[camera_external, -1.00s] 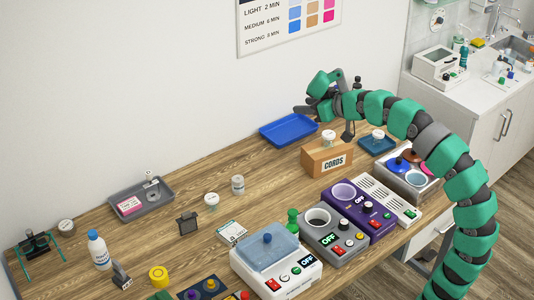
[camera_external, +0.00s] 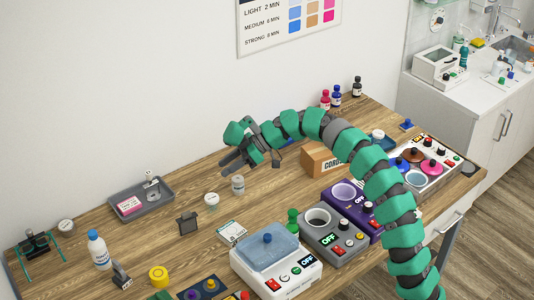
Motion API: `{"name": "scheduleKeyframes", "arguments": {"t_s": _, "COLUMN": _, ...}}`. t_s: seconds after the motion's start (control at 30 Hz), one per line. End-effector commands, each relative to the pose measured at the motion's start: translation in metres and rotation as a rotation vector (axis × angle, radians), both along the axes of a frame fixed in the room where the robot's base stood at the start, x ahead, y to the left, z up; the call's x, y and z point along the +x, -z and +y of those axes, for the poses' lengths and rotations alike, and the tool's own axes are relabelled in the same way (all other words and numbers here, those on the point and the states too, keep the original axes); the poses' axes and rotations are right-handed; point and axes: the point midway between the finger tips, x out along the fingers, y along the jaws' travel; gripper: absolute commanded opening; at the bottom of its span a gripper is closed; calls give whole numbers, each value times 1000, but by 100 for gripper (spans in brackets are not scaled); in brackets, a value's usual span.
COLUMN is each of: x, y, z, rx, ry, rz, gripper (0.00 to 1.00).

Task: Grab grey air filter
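A small dark grey square piece with a tab on top (camera_external: 187,223), which looks like the grey air filter, stands on the wooden table left of centre. My gripper (camera_external: 224,164) is above the table, up and to the right of that piece and apart from it. Its dark fingers point left and look spread, with nothing seen between them. A small grey lidded jar (camera_external: 238,185) and a white jar (camera_external: 211,201) stand below it in the picture, between it and the grey piece.
A grey tray (camera_external: 160,199) with a pink-white box lies left of the grey piece. A blue-lidded machine (camera_external: 290,281), a grey heater (camera_external: 340,246) and a purple heater (camera_external: 371,232) line the front. Bare wood surrounds the grey piece.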

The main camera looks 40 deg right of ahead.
Motion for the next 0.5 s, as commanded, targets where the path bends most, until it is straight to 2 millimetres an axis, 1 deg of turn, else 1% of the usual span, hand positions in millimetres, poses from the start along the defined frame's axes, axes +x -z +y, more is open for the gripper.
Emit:
{"name": "scheduleKeyframes", "arguments": {"t_s": 0.03, "x": 6, "y": 16, "z": 6, "rx": 12, "ry": -40, "rz": -2, "gripper": 40}}
{"name": "scheduleKeyframes", "arguments": {"t_s": 0.23, "x": 22, "y": 63, "z": 25, "rx": 65, "ry": -193, "rz": -58, "gripper": 40}}
{"name": "scheduleKeyframes", "arguments": {"t_s": 0.4, "x": 29, "y": 93, "z": 35, "rx": 102, "ry": -288, "rz": -111, "gripper": 40}}
{"name": "scheduleKeyframes", "arguments": {"t_s": 0.5, "x": 31, "y": 101, "z": 37, "rx": 115, "ry": -317, "rz": -137, "gripper": 40}}
